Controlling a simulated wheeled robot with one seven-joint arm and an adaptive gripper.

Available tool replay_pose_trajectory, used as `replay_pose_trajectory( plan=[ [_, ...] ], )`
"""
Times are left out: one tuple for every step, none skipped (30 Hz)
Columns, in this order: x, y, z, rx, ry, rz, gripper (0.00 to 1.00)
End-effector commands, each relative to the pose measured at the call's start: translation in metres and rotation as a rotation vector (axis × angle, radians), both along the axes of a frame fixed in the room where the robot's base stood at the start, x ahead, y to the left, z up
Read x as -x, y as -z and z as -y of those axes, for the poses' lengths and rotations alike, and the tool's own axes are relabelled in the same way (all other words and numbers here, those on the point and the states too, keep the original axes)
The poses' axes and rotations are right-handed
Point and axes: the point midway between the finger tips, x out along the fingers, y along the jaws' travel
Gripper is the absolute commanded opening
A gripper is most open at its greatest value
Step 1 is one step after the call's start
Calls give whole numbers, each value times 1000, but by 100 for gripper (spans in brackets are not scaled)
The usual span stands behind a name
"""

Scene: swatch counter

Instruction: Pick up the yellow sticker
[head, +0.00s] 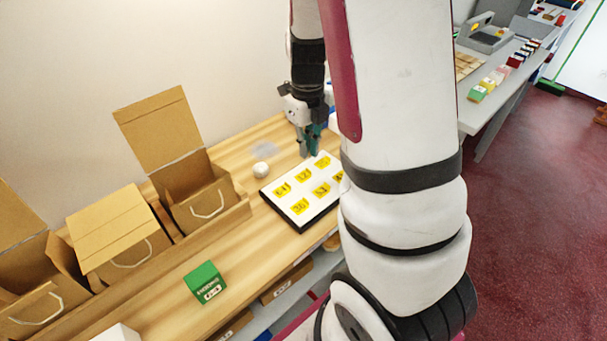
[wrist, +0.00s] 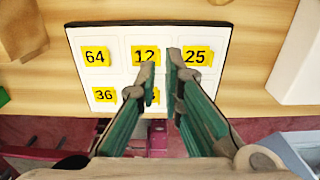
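Several yellow stickers with black numbers lie in rows on a white board with a dark edge (head: 284,214), also seen in the wrist view (wrist: 112,35). The wrist view shows stickers 64 (wrist: 95,57), 12 (wrist: 143,55), 25 (wrist: 195,57) and 36 (wrist: 104,95). Others in the near row are partly hidden behind my fingers. My gripper (head: 310,154) is over the board's far side in the head view. In the wrist view my gripper (wrist: 160,68) has its fingertips a small gap apart, near the 12 and 25 stickers. Nothing shows between them.
A white round object (head: 261,170) sits left of the board. Brown paper bags and boxes (head: 200,205) stand along the wall. A white block (wrist: 300,60) is right of the board in the wrist view.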

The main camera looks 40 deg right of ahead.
Motion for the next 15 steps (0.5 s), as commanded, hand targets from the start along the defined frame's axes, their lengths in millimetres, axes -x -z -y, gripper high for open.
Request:
replay_pose_trajectory(
  plan=[
    [0, 3, 0, 0, 1, -1, 8],
    [1, 5, 0, -1, 1, -2, 8],
    [1, 8, 0, -1, 2, -3, 8],
    [2, 12, 0, -1, 2, -3, 8],
    [2, 16, 0, -1, 1, -2, 8],
    [3, 22, -1, -2, 2, -3, 8],
    [3, 27, 0, -2, 3, -3, 8],
    [4, 32, -1, -3, 2, -4, 8],
    [4, 37, -1, -2, 2, -3, 8],
    [4, 41, 0, -1, 3, -3, 8],
    [3, 45, -1, -2, 2, -3, 8],
    [3, 48, -1, -1, 1, -2, 8],
    [3, 50, -1, -1, 1, -1, 8],
    [3, 52, -1, -1, 1, -1, 8],
    [3, 53, -1, -1, 1, 0, 8]
  ],
)
